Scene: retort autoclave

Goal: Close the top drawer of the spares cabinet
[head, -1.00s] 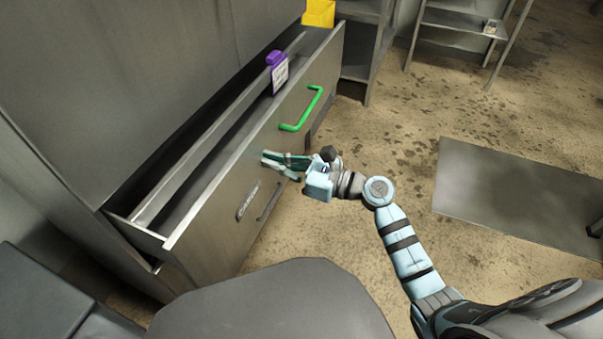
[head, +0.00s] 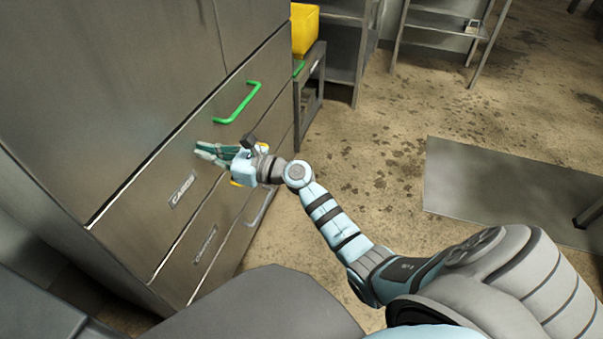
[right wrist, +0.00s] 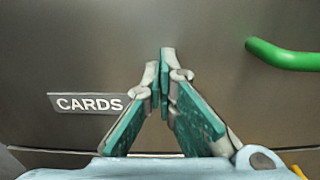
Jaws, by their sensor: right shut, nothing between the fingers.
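The spares cabinet (head: 110,90) is the tall grey metal cabinet at the left in the head view. Its drawer labelled CARDS (head: 150,205), with a green handle (head: 238,103), is in, flush or nearly so. A thin bright line runs along its top edge, and its inside is hidden. The drawer front also fills the right wrist view (right wrist: 90,40). My right gripper (head: 205,150) is shut and empty. Its fingertips (right wrist: 167,65) are at the drawer front, between the CARDS label and the green handle; contact looks likely. My left gripper is out of view.
More drawers with labels lie below, one with a grey handle (head: 262,205). A yellow bin (head: 304,32) stands on a low grey unit (head: 312,85) beyond the cabinet. A grey mat (head: 510,190) lies on the floor at the right. The floor between is clear.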

